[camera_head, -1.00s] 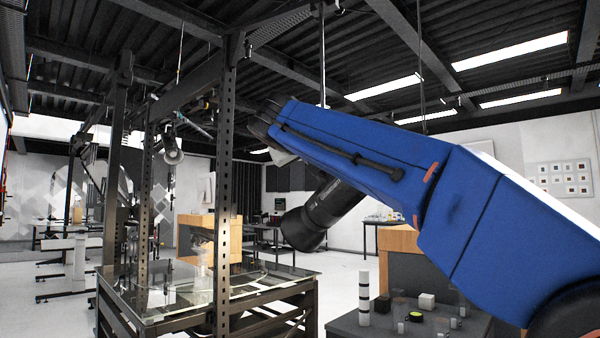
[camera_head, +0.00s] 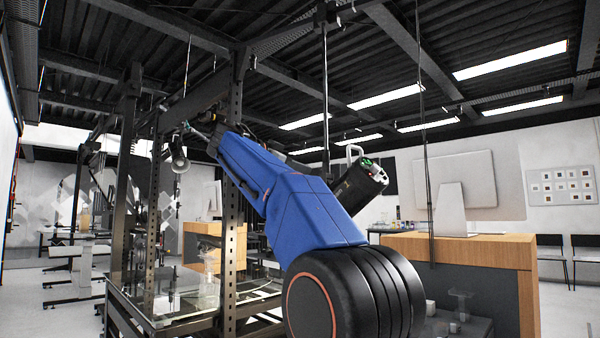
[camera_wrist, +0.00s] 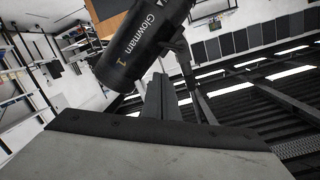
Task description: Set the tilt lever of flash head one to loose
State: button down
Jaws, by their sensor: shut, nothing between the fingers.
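Flash head one (camera_head: 360,186), a black cylinder with a green rear panel and a pale handle, hangs behind my blue arm in the head view. Its lower front end is hidden there by the arm. In the wrist view its barrel (camera_wrist: 135,50) shows with "Glowmam" and a "1". My gripper (camera_wrist: 163,92) is shut and empty, its fingers pointing up beside the barrel near a dark bracket (camera_wrist: 178,48). I cannot tell whether it touches anything. The tilt lever cannot be made out clearly, nor its setting. My gripper is not distinguishable in the head view.
A slotted metal post (camera_head: 232,215) stands by the glass-topped table (camera_head: 185,318) at left. Another lamp (camera_head: 180,163) hangs beyond. A wooden desk (camera_head: 470,250) with a monitor is at right. A thin rod (camera_head: 325,95) hangs from the ceiling.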

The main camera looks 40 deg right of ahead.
aim_at(321, 181)
jog(key=w+d+f, duration=0.1)
jog(key=d+f, duration=0.3)
jog(key=d, duration=0.6)
jog(key=shift+w+d, duration=0.15)
jog(key=shift+w, duration=0.25)
